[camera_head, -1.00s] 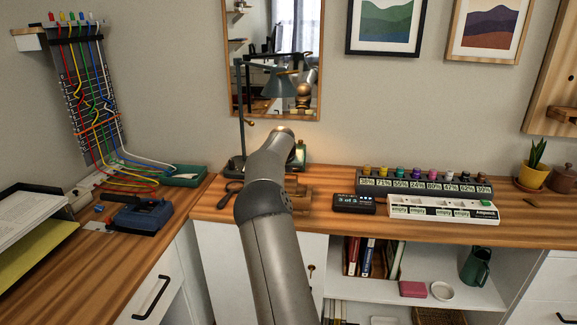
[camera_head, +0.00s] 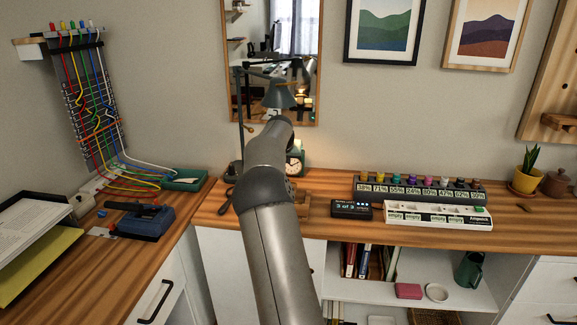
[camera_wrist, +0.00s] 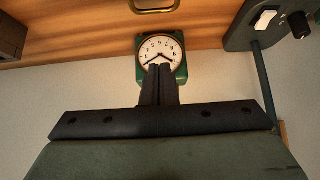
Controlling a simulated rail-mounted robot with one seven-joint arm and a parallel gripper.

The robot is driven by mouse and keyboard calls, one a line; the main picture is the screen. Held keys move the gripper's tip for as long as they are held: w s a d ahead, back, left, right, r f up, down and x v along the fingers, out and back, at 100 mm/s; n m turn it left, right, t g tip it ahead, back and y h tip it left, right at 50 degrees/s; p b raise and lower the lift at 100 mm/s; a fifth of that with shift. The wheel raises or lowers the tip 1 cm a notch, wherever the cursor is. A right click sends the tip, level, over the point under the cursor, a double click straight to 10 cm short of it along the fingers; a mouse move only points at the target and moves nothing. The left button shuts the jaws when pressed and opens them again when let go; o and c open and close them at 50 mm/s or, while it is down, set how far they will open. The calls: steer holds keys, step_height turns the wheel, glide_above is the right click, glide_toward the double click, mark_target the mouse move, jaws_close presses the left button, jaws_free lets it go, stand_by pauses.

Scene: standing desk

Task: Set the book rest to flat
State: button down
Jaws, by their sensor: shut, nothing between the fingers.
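A low brown wooden piece (camera_head: 303,201) shows just right of my arm on the desk in the head view. It may be the book rest, but my arm covers most of it and its tilt cannot be told. My gripper (camera_wrist: 158,72) shows in the wrist view with its two dark fingers together and nothing between them. Its fingertips overlap the lower part of a green clock (camera_wrist: 161,50) in that picture; no contact can be made out. In the head view my gripper is hidden behind my arm. A brass loop (camera_wrist: 154,5) lies at the wrist view's top edge.
The clock (camera_head: 294,162) stands at the wall, beside a desk lamp (camera_head: 279,96). A small display (camera_head: 351,209), a white labelled tray (camera_head: 437,213) and a row of coloured bottles (camera_head: 420,188) lie to the right. A blue device (camera_head: 145,220) is at left.

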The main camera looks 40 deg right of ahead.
steer(key=shift+v, duration=2.55)
steer(key=s+a+r+n+g+y+p, duration=0.1)
steer(key=s+a+y+p, duration=0.1)
steer(key=s+a, duration=0.55)
steer(key=s+a+r+n+g+y+p, duration=0.15)
steer(key=s+a, duration=0.35)
steer(key=a, duration=0.6)
steer(key=s+a+n+y+p, duration=0.2)
steer(key=s+a, duration=0.5)
steer(key=a, duration=0.2)
steer(key=s+a+f+n+g+p, duration=0.1)
steer(key=s+a+f+n, duration=0.1)
steer(key=s+a, duration=0.4)
steer(key=s+a+f+n+g+p, duration=0.1)
steer(key=s+a, duration=0.5)
steer(key=s, duration=1.1)
steer(key=shift+a+f+n+g+p, duration=0.4)
steer(key=shift+n+p, duration=0.25)
steer(key=shift+n, duration=0.3)
